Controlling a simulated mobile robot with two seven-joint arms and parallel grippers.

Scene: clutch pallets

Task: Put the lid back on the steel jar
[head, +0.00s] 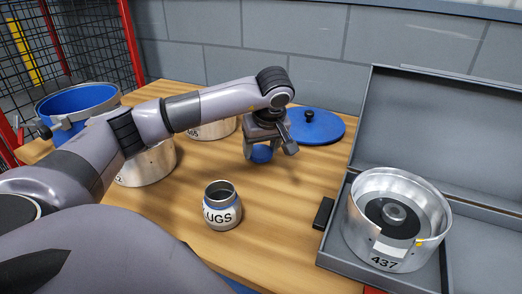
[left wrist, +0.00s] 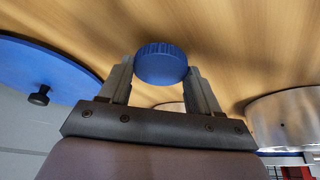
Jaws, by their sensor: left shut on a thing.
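The steel jar (head: 222,207) stands upright and open on the wooden table, with a white label ending in "UGS". My left gripper (head: 261,150) is shut on a small blue ribbed lid (head: 262,155), held above the table, behind and to the right of the jar. In the left wrist view the lid (left wrist: 161,64) sits between the two fingertips of the gripper (left wrist: 161,75). The jar does not show clearly in the left wrist view. My right gripper is not in view.
An open grey case (head: 340,248) on the right holds a metal drum (head: 395,215) marked 437. A large blue lid (head: 325,130) with a black knob lies at the back. Metal drums (head: 150,165) and a blue-lined pot (head: 75,105) stand left.

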